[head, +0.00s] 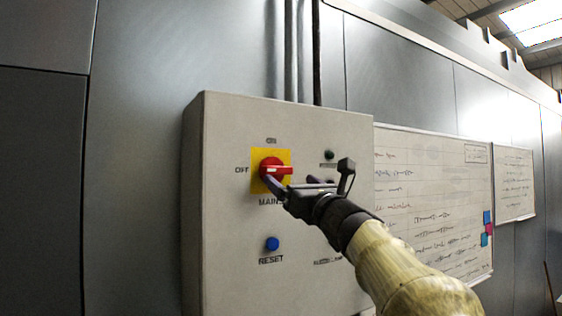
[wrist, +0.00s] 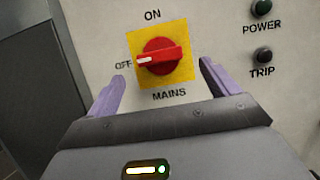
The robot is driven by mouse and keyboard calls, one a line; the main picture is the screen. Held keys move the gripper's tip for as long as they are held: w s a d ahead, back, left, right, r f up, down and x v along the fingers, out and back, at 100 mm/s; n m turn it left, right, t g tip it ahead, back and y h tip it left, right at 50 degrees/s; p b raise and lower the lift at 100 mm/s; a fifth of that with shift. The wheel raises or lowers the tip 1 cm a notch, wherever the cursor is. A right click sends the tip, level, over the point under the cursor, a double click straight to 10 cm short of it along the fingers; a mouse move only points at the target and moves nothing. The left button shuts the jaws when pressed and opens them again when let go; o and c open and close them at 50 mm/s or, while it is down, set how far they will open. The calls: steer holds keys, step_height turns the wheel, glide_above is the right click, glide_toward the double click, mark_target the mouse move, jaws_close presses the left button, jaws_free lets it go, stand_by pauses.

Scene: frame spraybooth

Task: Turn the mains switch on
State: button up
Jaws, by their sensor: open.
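The mains switch is a red rotary knob (wrist: 160,57) on a yellow square plate (wrist: 181,73), with ON marked above it and OFF to its left. In the wrist view the knob's handle lies nearly level, its white mark toward OFF. The head view also shows the red knob (head: 270,167) on the grey control box (head: 225,220). My gripper (wrist: 163,80) is open, with one purple finger on each side of the knob's plate. In the head view my gripper (head: 282,183) is close to the knob. I cannot tell whether the fingers touch it.
A blue RESET button (head: 272,244) sits below the switch. The dark POWER lamp (wrist: 261,8) and TRIP lamp (wrist: 262,56) are to its right. Conduits (head: 291,50) rise from the box top. Whiteboards (head: 440,215) hang on the wall to the right.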

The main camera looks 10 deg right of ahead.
mark_target(281, 172)
steer(key=p+x, duration=0.3)
steer(key=x, duration=0.2)
steer(key=shift+r, duration=0.2)
steer(key=shift+w+a+p, duration=0.25)
steer(key=shift+w+p, duration=0.05)
steer(key=shift+w, duration=0.3)
steer(key=c, duration=1)
